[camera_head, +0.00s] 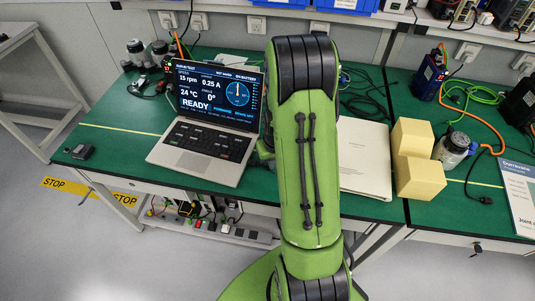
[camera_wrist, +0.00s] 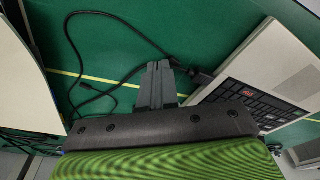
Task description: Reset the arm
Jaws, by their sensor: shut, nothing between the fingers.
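My green arm (camera_head: 308,170) stands upright in the middle of the head view and hides part of the green bench behind it. My gripper is hidden behind the arm there. In the wrist view my gripper (camera_wrist: 158,68) shows as two grey fingers closed together, with nothing between them. It is over the green bench top (camera_wrist: 200,25), beside a black cable (camera_wrist: 112,88). The laptop (camera_wrist: 262,90) is to its right in this view.
The open laptop (camera_head: 208,125) shows READY. Right of my arm lie a white booklet (camera_head: 363,160) and cream blocks (camera_head: 415,165). A jar (camera_head: 452,150), a blue device (camera_head: 428,77) and orange and green cables stand farther right. The bench's left part (camera_head: 115,150) is mostly clear.

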